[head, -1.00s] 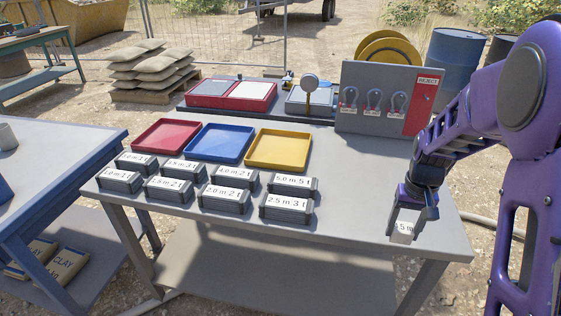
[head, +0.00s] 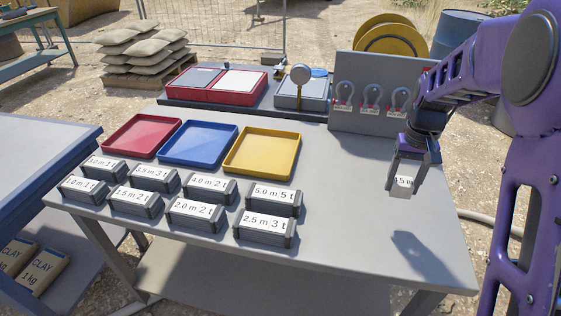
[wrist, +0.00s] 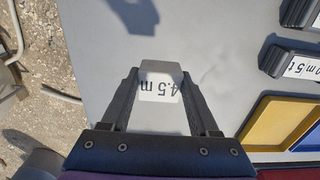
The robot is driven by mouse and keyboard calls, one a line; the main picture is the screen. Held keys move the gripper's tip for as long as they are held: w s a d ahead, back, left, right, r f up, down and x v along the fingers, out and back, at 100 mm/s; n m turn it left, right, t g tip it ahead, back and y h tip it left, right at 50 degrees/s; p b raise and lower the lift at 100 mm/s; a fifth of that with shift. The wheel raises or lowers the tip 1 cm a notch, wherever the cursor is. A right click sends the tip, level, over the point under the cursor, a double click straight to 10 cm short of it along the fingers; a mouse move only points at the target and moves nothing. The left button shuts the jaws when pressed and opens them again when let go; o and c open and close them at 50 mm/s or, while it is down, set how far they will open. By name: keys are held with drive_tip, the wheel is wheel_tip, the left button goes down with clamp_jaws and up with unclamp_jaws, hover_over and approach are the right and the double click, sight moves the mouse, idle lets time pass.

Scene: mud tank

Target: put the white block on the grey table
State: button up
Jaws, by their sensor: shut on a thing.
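The white block (head: 401,190) carries a label, of which "4.5 m" reads in the wrist view (wrist: 160,70). My gripper (head: 403,186) is shut on it, one finger on each side, and the fingers hide part of its sides. The grey table (head: 345,180) lies below. The block is held above the right part of the tabletop, and the gripper's shadow falls on bare table a little nearer the front edge.
Several dark labelled blocks (head: 265,228) stand in rows at the left and middle. Behind them are a red tray (head: 142,150), a blue tray (head: 198,158) and a yellow tray (head: 262,167). A grey hook panel (head: 350,123) stands at the back right. The right front of the tabletop is clear.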

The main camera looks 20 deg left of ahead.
sight(388, 221)
drive_tip(key=shift+f+b, duration=0.8)
drive_tip(key=shift+f, duration=4.15)
drive_tip(key=shift+f, duration=0.15)
drive_tip(key=o, duration=1.3)
drive_tip(key=shift+o, duration=0.2)
wheel_tip(388, 221, up, 12)
drive_tip(key=shift+r+p, duration=0.15)
drive_tip(key=shift+p, duration=0.8)
drive_tip(key=shift+s, duration=0.15)
